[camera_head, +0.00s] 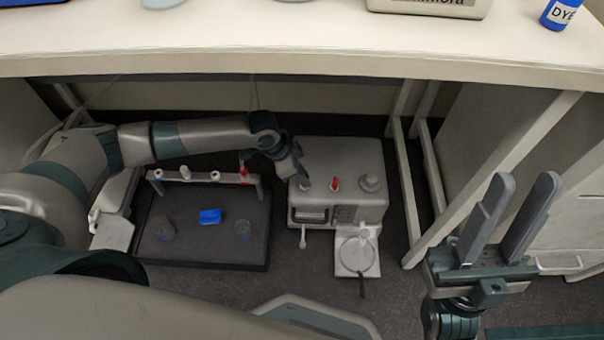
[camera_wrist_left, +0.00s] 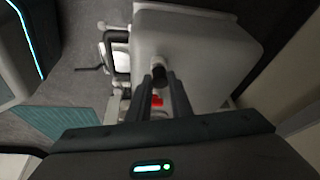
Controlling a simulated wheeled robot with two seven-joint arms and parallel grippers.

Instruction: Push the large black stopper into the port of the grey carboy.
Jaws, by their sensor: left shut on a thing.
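My left gripper (camera_head: 302,180) is at the carboy's left top. In the left wrist view its fingers are shut on the large black stopper (camera_wrist_left: 159,75), which is against or just above a pale port (camera_wrist_left: 157,60). I cannot tell how deep the stopper sits. My right gripper (camera_head: 524,183) is open, empty and well to the right.
A dark tray (camera_head: 200,258) at left holds a blue piece (camera_head: 210,216), small clear vessels and a grey rack (camera_head: 205,177). A white stand with a clear dish (camera_head: 357,256) is in front of the carboy. The bench (camera_head: 280,50) overhangs; its legs are at right.

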